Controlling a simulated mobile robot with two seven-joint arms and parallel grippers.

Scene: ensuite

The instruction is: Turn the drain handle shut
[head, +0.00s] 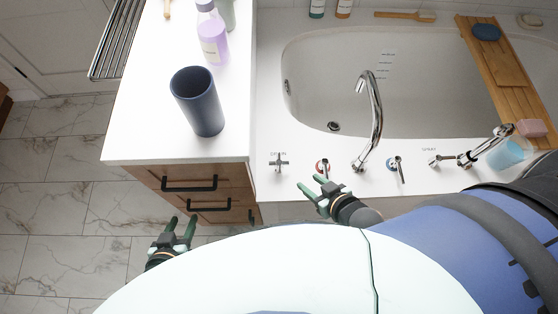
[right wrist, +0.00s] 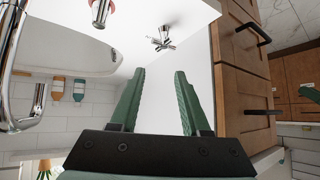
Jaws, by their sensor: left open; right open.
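The drain handle (head: 279,162) is a small chrome cross on the white tub deck, under a "DRAIN" label, at the left end of the row of fittings. It also shows in the right wrist view (right wrist: 164,38), beyond the fingertips. My right gripper (head: 310,187) is open and empty, below and to the right of the handle in the head view and apart from it. Its green fingers (right wrist: 160,75) frame bare white surface in the right wrist view. My left gripper (head: 181,224) is open and empty, low in front of the wooden drawers.
A red-ringed tap handle (head: 322,167) stands just right of the drain handle, then the chrome spout (head: 374,115) and another tap handle (head: 397,167). A dark blue cup (head: 198,102) and purple bottle (head: 212,40) stand on the white counter (head: 140,125). Drawers with black pulls (head: 190,186) are below.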

